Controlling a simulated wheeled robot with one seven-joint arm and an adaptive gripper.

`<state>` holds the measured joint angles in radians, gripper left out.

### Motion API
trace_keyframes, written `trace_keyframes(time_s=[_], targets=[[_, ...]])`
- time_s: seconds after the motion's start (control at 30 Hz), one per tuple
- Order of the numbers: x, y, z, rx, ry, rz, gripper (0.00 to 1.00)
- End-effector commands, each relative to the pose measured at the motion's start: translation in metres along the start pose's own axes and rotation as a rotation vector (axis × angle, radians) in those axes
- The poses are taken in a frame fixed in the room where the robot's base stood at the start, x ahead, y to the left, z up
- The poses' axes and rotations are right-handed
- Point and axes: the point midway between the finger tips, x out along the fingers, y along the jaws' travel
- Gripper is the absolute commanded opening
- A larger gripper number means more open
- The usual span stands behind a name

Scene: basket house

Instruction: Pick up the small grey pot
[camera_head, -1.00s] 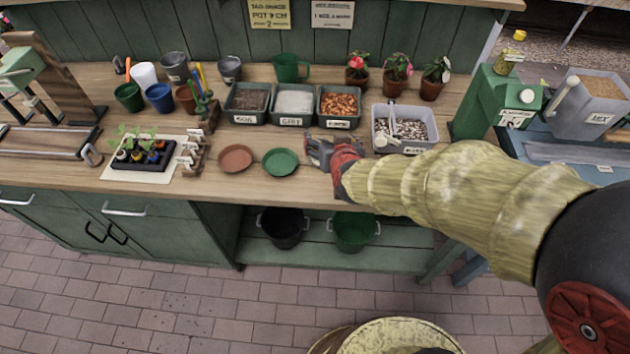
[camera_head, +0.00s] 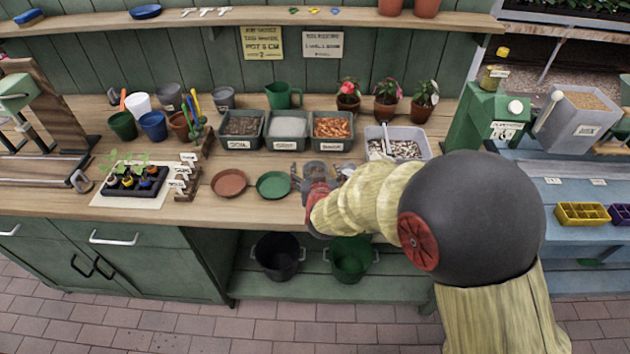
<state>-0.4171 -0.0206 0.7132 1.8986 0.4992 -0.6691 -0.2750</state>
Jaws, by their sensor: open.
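The task's pot seems to be the smaller one. My gripper (camera_head: 318,172) is over the front of the bench, right of the green saucer. Its grey fingers are spread and I see nothing held in them. It is well to the right of and nearer than both grey pots. My red wrist partly hides the fingers.
A green saucer (camera_head: 273,185) and a terracotta saucer (camera_head: 229,183) lie left of my gripper. Bins, including a soil bin (camera_head: 243,130), and a green jug (camera_head: 283,95) stand behind. Potted flowers (camera_head: 386,101) are at back right. A seedling tray (camera_head: 136,180) is at left.

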Motion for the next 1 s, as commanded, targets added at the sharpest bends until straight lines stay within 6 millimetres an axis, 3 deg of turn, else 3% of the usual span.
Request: trace_keyframes(time_s=[0.3,1.0], targets=[[0.0052,0.0001,-0.0020,0.001,0.002,0.000,0.75],[0.0050,0.0001,-0.0015,0.000,0.001,0.000,0.36]])
